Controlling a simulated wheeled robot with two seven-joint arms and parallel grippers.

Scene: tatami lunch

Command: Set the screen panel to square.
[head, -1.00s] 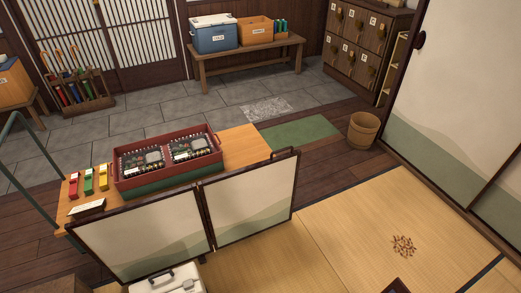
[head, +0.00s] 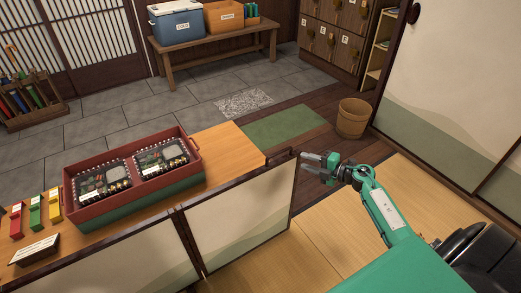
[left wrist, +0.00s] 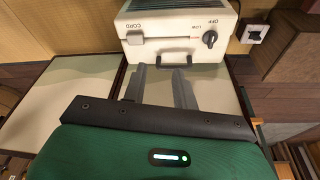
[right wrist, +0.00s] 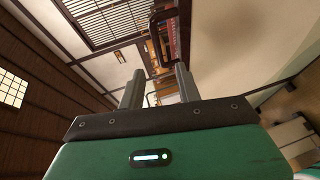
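The folding screen has two beige, dark-framed panels in the head view: a left panel (head: 125,265) and a right panel (head: 245,225), joined at an upright seam. A dark handle (head: 283,154) shows at the right panel's outer top end. My right gripper (head: 304,166) is open and empty, just right of that end, its fingers pointing at it. In the right wrist view, a dark loop handle (right wrist: 153,40) lies ahead of the parted fingers (right wrist: 160,85). My left gripper (left wrist: 160,80) is open and empty in the left wrist view, and outside the head view.
A white case with a knob and handle (left wrist: 172,30) stands ahead of my left gripper. Behind the screen, a wooden table (head: 228,150) carries a red tray (head: 125,196) and coloured blocks (head: 35,212). A wooden bucket (head: 354,118) stands beyond my right gripper.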

